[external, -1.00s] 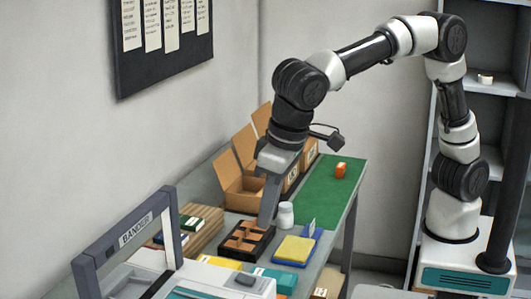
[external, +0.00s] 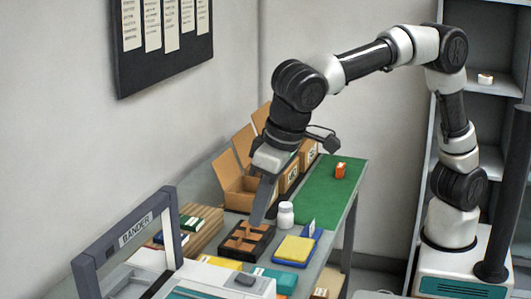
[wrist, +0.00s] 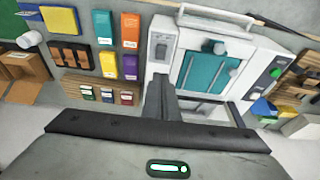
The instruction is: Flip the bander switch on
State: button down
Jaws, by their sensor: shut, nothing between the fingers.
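The bander's dark grey arch, labelled BANDER (external: 137,230), stands at the bottom left of the external view, over a white machine body. In the wrist view, a white and teal machine (wrist: 205,68) lies ahead, with a pale panel bearing a small dark switch-like part (wrist: 162,50) on its left. A green round spot (wrist: 275,72) shows on a panel at the right. I cannot tell which part is the bander switch. My gripper (external: 257,222) is shut and empty, pointing down above the black divided tray, apart from the bander. In the wrist view, its dark finger (wrist: 160,98) points toward the machine.
The black divided tray (external: 266,256), white bottle (external: 285,215), yellow pad (external: 294,249) and open cardboard boxes (external: 235,188) crowd the bench around my gripper. An orange item (external: 340,170) stands on the green mat (external: 315,190), which is mostly clear.

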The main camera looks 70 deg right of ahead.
aim_at(238, 275)
jog(key=b+x, duration=0.1)
jog(key=x, duration=1.2)
jog(key=shift+w+f, duration=0.1)
jog(key=shift+f, duration=0.2)
jog(key=shift+w+r+p, duration=0.15)
jog(key=shift+p, duration=0.6)
jog(key=shift+f+g, duration=0.3)
jog(key=shift+f, duration=0.1)
jog(key=shift+s+r+b, duration=0.15)
jog(key=shift+s+b, duration=0.3)
jog(key=shift+s, duration=0.4)
